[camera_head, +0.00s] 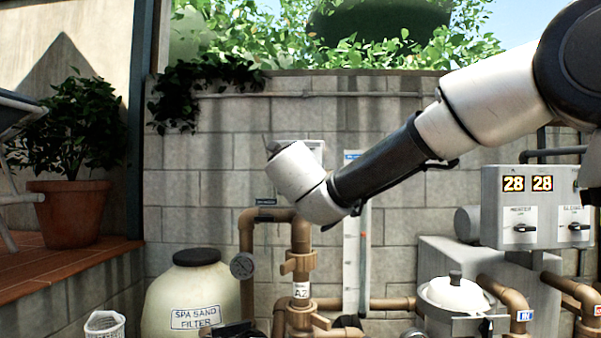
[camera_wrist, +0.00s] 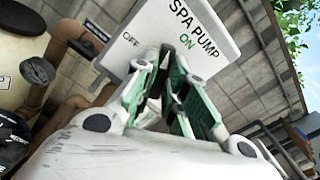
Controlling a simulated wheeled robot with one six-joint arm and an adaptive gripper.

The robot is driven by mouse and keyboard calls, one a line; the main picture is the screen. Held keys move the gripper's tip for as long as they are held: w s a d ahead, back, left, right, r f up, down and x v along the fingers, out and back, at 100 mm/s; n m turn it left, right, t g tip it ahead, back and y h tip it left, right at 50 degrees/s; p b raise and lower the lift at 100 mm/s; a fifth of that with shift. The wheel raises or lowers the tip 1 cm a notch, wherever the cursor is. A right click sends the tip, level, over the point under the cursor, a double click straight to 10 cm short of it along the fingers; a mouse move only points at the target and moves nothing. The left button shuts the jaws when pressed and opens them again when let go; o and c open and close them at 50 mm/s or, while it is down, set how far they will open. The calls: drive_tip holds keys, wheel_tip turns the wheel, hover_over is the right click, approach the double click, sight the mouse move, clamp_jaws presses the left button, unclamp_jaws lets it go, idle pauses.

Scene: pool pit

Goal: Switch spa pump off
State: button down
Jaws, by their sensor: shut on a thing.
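The white spa pump switch panel (camera_wrist: 150,22) fills the top middle of the wrist view, tilted, with OFF printed at left and a green ON at right. My gripper (camera_wrist: 166,62) is against the panel's face between these words. Its green-padded fingers are closed around the switch handle, which they almost wholly hide, so I cannot tell its exact position. In the head view the panel (camera_head: 316,147) shows only partly behind my wrist, and the fingers are mostly hidden.
The spa sand filter (camera_head: 190,290) and brown pipes with a valve (camera_head: 300,263) stand below my wrist. A gauge (camera_head: 242,266) sits beside the filter. A grey control box (camera_head: 500,240) with displays reading 28 is at right. A block wall (camera_head: 200,225) is behind.

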drive_tip(key=n, duration=1.3)
drive_tip(key=c, duration=1.4)
unclamp_jaws()
drive_tip(key=shift+o, duration=0.2)
drive_tip(key=shift+s, duration=0.1)
drive_tip(key=s, duration=0.6)
drive_tip(key=shift+s, duration=0.4)
drive_tip(key=shift+a, duration=0.1)
